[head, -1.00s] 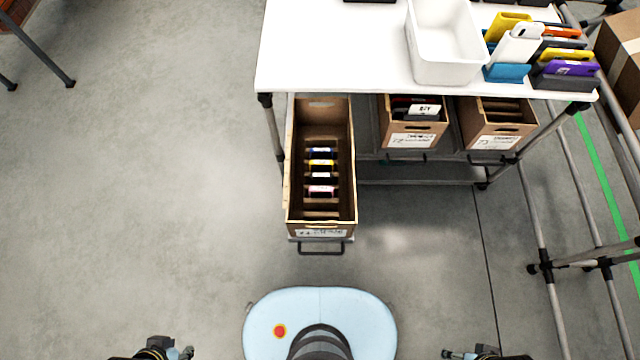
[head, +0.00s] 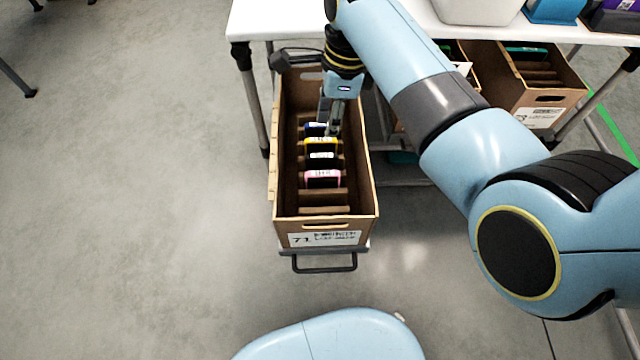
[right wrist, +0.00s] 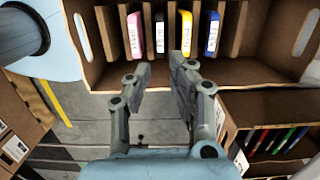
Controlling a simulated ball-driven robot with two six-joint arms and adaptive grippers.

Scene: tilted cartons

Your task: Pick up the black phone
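The black phone (head: 322,162) with a white label stands in the pulled-out cardboard carton (head: 325,226), between a yellow phone (head: 321,146) and a pink-labelled phone (head: 322,179). In the right wrist view the black phone (right wrist: 160,36) stands between the pink and yellow ones, ahead of the gap between my fingers. My right gripper (head: 331,128) points down over the rear part of the carton, close to the blue phone (head: 314,129) in the head view. In the right wrist view my right gripper (right wrist: 162,78) is open and empty. My left gripper is out of view.
The carton has brown dividers and side walls close around the phones. A white table (head: 285,18) stands behind it, with a white bin (head: 480,8) on top. Another carton (head: 540,100) sits under the table at right. The floor (head: 130,190) at left is clear.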

